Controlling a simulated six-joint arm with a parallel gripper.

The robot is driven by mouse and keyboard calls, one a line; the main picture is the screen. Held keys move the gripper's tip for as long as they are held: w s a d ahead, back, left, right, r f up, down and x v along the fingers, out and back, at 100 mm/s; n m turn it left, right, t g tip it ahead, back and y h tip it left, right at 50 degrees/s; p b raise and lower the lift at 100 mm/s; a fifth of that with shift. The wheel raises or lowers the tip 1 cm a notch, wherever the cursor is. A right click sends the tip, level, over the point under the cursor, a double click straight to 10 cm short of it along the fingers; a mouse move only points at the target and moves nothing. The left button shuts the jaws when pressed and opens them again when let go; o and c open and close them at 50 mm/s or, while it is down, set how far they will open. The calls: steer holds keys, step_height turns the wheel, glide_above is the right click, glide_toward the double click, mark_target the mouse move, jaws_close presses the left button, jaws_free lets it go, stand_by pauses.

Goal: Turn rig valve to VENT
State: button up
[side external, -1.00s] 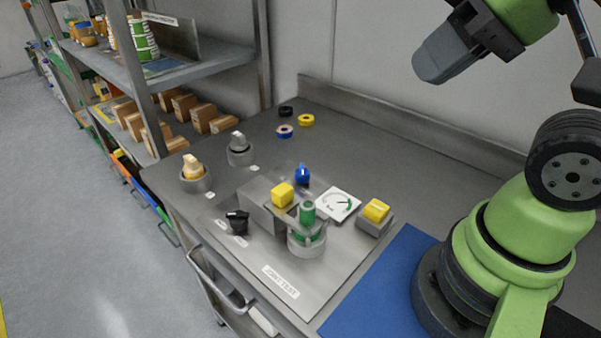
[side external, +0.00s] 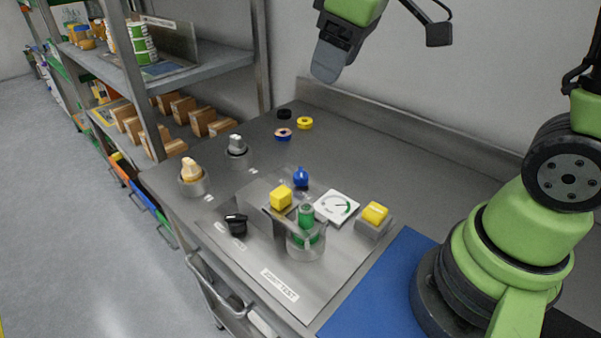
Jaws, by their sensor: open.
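The test rig is a grey plate (side external: 305,292) on the bench, with a label at its front edge. A black knob (side external: 236,221) sits at the plate's left, with small labels beside it too small to read. A blue knob (side external: 301,177) stands at the back of the rig. I cannot tell from lettering which knob is the rig valve. A white gauge (side external: 337,206) lies right of a green-topped part (side external: 306,214) in a clear guard. My gripper (side external: 326,66) is high above the back of the bench, away from the rig and holding nothing visible.
A yellow block (side external: 281,197) sits on the rig's grey box, another yellow block (side external: 375,212) on a holder at right. Orange (side external: 191,170) and grey (side external: 236,144) parts stand in round holders at left. Tape-like rings (side external: 305,123) lie at the back. A blue mat (side external: 375,290) is at front right.

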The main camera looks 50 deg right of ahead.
steer(key=w+d+f+n+g, duration=0.2)
steer(key=w+f+n, duration=0.3)
steer(key=w+f, duration=0.3)
steer(key=n+g, duration=0.2)
steer(key=n, duration=0.1)
glide_above(300, 175)
step_height(300, 175, down, 9)
steer(key=shift+h, duration=0.4)
step_height(300, 175, down, 10)
steer(key=shift+f, duration=0.1)
steer(key=c, duration=0.9)
